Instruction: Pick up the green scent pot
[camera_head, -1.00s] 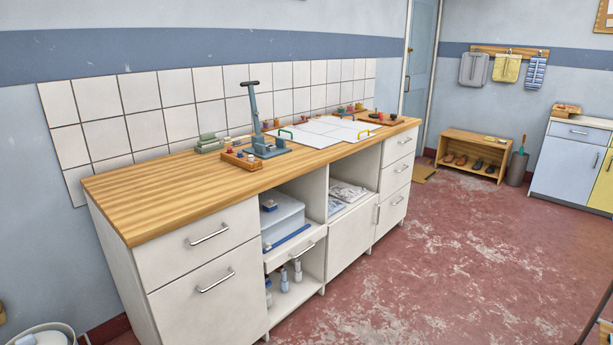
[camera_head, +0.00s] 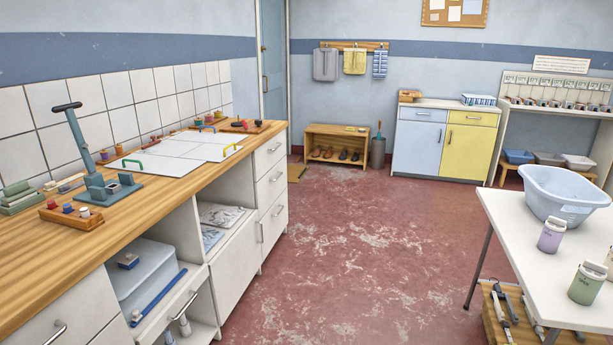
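A green scent pot (camera_head: 586,284) with a pale lid stands near the front edge of the white table (camera_head: 520,238) at the right. A purple scent pot (camera_head: 551,235) with a pale lid stands behind it and to its left. Neither of my grippers is in view.
A pale blue basin (camera_head: 562,192) stands on the table behind the pots. A wooden crate (camera_head: 497,325) with tools sits under the table. A long wooden-topped counter (camera_head: 165,205) lines the left wall. The red floor (camera_head: 350,235) between is clear.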

